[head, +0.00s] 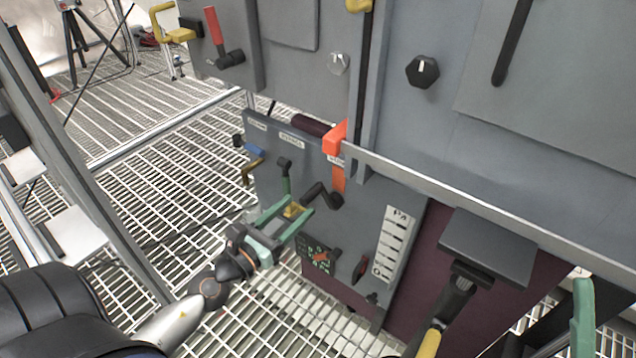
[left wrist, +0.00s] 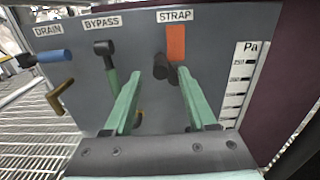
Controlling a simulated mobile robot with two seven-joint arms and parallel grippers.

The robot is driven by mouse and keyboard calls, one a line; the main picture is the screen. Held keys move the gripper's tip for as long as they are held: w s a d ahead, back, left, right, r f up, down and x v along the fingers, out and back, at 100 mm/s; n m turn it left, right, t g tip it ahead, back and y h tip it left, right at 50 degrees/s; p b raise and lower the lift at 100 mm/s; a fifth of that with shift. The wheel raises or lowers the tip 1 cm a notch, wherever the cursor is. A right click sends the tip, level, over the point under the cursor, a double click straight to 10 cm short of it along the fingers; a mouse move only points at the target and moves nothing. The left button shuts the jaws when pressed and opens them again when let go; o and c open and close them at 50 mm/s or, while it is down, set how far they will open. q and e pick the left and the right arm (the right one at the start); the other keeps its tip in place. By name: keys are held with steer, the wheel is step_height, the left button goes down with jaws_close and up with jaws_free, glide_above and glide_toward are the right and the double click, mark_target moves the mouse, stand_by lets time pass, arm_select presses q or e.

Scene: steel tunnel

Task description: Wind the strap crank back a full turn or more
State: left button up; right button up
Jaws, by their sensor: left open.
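The strap crank (head: 331,198) is a black crank on the low grey panel, below an orange strap (head: 338,177). In the left wrist view the crank (left wrist: 161,66) sits under the STRAP label, with its dark knob in line with the gap between my fingertips. My left gripper (head: 297,207) is open, its green fingers pointing at the panel just left of the crank. I cannot tell whether they touch the crank. The left gripper also shows in its wrist view (left wrist: 160,73). A green piece at the lower right edge may be a finger of my right gripper (head: 583,318); its opening is hidden.
Left of the crank are the green BYPASS handle (left wrist: 110,82) and the blue DRAIN handle (left wrist: 52,56). A white Pa scale (head: 392,245) is to the right. A grey rail (head: 480,207) runs above the panel. Open grating floor (head: 150,190) lies to the left.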

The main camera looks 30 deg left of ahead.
mark_target(322, 184)
arm_select(q)
steer(key=w, duration=0.2)
steer(key=w+p, duration=0.1)
steer(key=w, duration=0.5)
steer(key=shift+w+d, duration=0.1)
steer(key=shift+d, duration=0.25)
steer(key=shift+c, duration=0.4)
jaws_close()
